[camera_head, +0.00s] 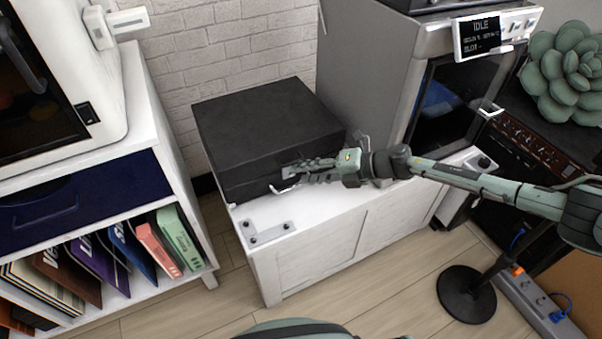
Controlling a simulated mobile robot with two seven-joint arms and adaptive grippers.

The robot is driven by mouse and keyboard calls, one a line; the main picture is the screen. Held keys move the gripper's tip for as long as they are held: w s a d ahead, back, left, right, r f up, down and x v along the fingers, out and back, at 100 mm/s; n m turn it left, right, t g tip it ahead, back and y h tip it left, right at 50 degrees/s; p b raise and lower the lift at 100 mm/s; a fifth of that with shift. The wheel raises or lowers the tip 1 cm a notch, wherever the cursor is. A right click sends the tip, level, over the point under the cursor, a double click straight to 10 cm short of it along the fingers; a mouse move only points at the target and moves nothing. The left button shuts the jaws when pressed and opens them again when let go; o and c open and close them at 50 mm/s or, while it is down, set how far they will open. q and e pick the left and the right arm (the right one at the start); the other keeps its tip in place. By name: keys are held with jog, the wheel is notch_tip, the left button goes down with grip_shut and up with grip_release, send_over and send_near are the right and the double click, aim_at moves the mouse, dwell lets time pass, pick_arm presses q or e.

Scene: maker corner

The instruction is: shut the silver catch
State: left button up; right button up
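A black case (262,124) sits with its lid down on a low white cabinet. A small silver catch (283,189) shows low on the case's front face and seems to stick out from it. My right gripper (290,171) reaches in from the right, with its fingertips at the case's front just above the catch. The fingers cover part of the catch and the case front. I cannot tell whether they touch the catch, or how far apart they are. My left gripper is not in view.
The white cabinet (340,225) has a metal plate (267,233) at its front left corner. A grey machine (375,75) with a small screen stands close behind on the right. A shelf with books (110,255) stands left. A round black base (466,294) is on the floor.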

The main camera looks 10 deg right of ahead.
jog(key=v, duration=0.6)
dwell(0.5)
